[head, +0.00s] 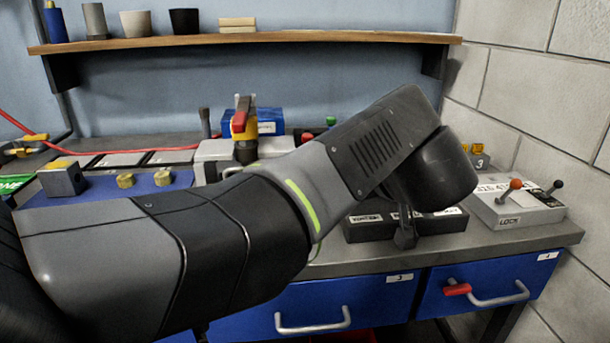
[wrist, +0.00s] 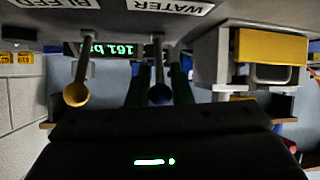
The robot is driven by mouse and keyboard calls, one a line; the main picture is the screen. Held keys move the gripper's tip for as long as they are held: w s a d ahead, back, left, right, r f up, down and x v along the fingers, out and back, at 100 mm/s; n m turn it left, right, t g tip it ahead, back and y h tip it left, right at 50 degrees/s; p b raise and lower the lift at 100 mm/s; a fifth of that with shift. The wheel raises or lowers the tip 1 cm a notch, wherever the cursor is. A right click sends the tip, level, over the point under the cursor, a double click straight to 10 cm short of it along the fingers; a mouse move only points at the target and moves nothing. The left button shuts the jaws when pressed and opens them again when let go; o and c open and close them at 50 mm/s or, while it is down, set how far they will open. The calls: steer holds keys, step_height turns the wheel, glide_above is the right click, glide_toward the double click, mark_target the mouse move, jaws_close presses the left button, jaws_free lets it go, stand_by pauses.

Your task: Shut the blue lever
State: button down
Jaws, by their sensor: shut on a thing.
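The blue lever (wrist: 160,93) shows in the wrist view as a metal stem with a blue ball end, beside the upside-down WATER label. My gripper (wrist: 157,76) has its two dark fingers on either side of the blue lever's stem and is shut on it. In the head view my gripper (head: 404,238) is low in front of a black labelled box, and my wrist hides the blue lever there.
A yellow-ended lever (wrist: 76,94) stands beside the blue one near the BLEED label. A green digital readout (wrist: 108,49) is behind. The LOCK box (head: 512,205) with two small levers sits right. Blue drawers (head: 365,300) are below the bench edge.

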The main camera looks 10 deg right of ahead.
stand_by(0.4)
steer(key=c, duration=1.4)
jaws_free()
steer(key=shift+o, duration=0.2)
steer(key=shift+s, duration=0.15)
steer(key=p+v, duration=0.1)
steer(key=v, duration=1.2)
steer(key=shift+s+r+p, duration=0.2)
steer(key=shift+s+p, duration=0.05)
steer(key=shift+p, duration=0.1)
steer(key=shift+b+x, duration=0.85)
steer(key=shift+x, duration=5.4)
steer(key=shift+s+r, duration=0.1)
